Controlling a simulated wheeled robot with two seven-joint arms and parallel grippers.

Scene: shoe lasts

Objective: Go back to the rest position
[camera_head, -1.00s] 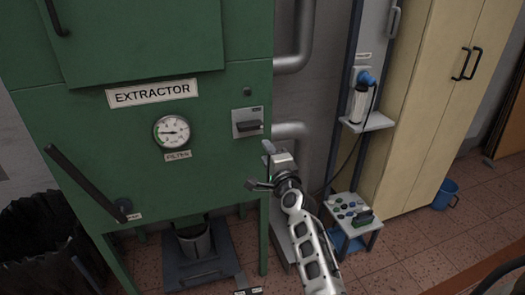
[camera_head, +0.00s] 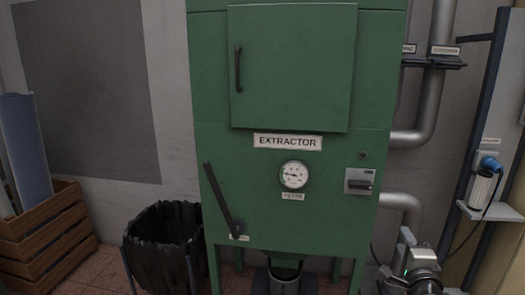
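My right gripper (camera_head: 395,262) is at the bottom right, in front of the extractor's right side and the lower grey pipe. Its two fingers look spread apart, with nothing seen between them. The bottom edge cuts off part of it and my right arm. My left gripper is not in view. The green extractor (camera_head: 290,215) stands in the middle, with its upper door shut and a round gauge (camera_head: 293,174) on its front.
A black lever (camera_head: 219,198) sticks out on the extractor's left. A bin with a black liner (camera_head: 165,240) and a wooden crate (camera_head: 45,240) stand at left. Pipes (camera_head: 437,90) and a post with a small shelf (camera_head: 488,212) are at right.

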